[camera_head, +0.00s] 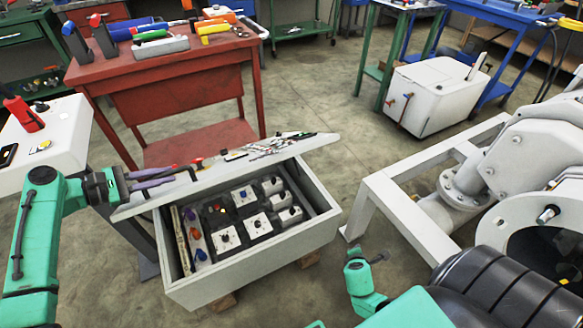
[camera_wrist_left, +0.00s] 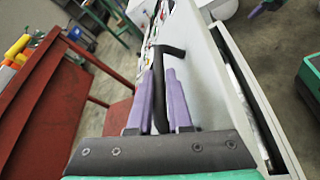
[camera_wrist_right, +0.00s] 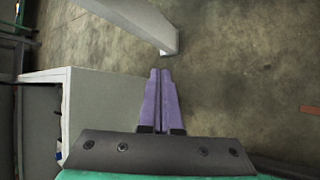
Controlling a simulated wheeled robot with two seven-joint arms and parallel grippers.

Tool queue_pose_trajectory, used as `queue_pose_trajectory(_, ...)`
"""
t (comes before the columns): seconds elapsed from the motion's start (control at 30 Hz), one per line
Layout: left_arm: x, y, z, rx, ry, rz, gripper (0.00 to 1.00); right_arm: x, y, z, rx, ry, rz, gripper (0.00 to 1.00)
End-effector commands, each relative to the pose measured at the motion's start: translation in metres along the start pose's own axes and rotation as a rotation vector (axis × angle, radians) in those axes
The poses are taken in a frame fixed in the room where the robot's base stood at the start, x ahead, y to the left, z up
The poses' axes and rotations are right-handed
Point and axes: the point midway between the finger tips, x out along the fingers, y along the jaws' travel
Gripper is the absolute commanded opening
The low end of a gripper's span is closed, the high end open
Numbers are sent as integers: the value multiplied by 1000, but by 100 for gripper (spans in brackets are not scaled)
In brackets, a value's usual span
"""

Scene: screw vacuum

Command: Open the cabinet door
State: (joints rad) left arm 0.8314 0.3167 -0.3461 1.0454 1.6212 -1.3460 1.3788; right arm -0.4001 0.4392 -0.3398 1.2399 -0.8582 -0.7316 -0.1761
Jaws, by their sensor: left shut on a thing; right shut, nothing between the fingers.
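The cabinet is a light grey box (camera_head: 250,268) standing low on the floor, with switches and buttons inside. Its door (camera_head: 222,183) stands partly open, and the inside shows through the gap. Buttons and small parts show on the door's outer face. My left gripper (camera_head: 172,176) is at the door's left end in the head view. In the left wrist view its purple fingers (camera_wrist_left: 160,72) are shut on a black handle (camera_wrist_left: 172,51) beside the white door panel (camera_wrist_left: 203,85). My right gripper's purple fingers (camera_wrist_right: 160,72) are shut and empty, apart from the grey cabinet wall (camera_wrist_right: 93,115).
A red workbench (camera_head: 185,75) with tools stands behind the cabinet. A white control stand (camera_head: 55,130) is at the left. A light grey frame (camera_head: 400,215) with large machinery stands at the right. Open floor (camera_head: 310,90) lies behind the cabinet.

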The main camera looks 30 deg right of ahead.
Motion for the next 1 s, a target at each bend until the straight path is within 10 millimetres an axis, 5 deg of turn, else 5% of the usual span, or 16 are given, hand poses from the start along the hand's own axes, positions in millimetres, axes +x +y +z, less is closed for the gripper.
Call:
queue_pose_trajectory(0.1, 0, 0, -1, 0, 2, 1, 0, -38, 93, 13, -412, -123, 359, 0)
queue_pose_trajectory(0.2, 0, 0, -1, 0, 2, 1, 0, -94, 153, 1, -706, -240, 673, 0)
queue_pose_trajectory(0.3, 0, 0, -1, 0, 2, 1, 0, -152, 182, -19, -910, -340, 948, 0)
queue_pose_trajectory(0.43, 0, 0, -1, 0, 2, 1, 0, -202, 191, -36, -1039, -419, 1169, 0)
queue_pose_trajectory(0.67, 0, 0, -1, -1, 2, 0, 0, -209, 207, -45, -1065, -443, 1228, 0)
queue_pose_trajectory(1.0, 0, 0, -1, -1, 3, -1, 0, -184, 274, -63, -1062, -444, 1224, 0)
